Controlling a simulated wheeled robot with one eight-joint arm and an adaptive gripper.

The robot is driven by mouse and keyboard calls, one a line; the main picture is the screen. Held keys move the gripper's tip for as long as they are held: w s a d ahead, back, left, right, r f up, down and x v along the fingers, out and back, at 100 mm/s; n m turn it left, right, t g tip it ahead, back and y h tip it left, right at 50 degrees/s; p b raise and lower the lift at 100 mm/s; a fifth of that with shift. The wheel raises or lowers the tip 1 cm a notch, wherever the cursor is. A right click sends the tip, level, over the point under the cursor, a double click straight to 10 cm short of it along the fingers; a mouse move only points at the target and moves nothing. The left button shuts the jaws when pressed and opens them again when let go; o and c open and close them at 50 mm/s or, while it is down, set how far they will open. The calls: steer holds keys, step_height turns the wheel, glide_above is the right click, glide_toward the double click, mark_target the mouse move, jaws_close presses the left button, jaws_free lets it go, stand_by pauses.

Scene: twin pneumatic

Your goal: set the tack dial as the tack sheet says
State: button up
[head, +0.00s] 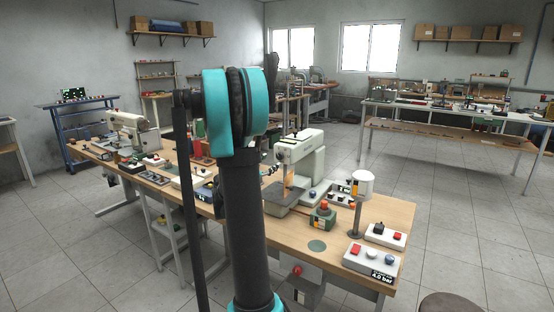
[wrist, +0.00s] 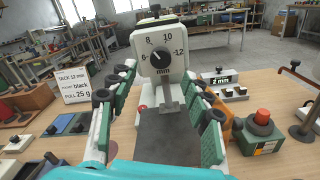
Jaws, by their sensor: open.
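The tack dial (wrist: 162,56) is a black knob on the white face of a machine head, with 6, 8, 10, 12 and "mm" around it. Its pointer tilts up and left, roughly toward 8. The tack sheet (wrist: 76,85) stands to its left and reads "TACK 12 mm", thread black, "PULL 25 g". My gripper (wrist: 161,76) is open, its green-padded fingers on either side of the view, with the dial ahead between them. Nothing is held. In the head view the white machine (head: 300,155) stands beyond my arm, which hides most of my gripper.
A red push button on a green box (wrist: 262,128) stands right of my gripper. A box labelled "2 mm" (wrist: 226,88) is behind it. A grey plate lies below the dial. In the head view a "4.0 bar" box (head: 372,260) sits at the bench's near right.

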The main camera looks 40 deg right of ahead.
mark_target(279, 157)
steer(key=x, duration=0.6)
steer(key=shift+w+d, duration=0.1)
steer(key=shift+d, duration=0.25)
steer(key=shift+c, duration=0.6)
jaws_close()
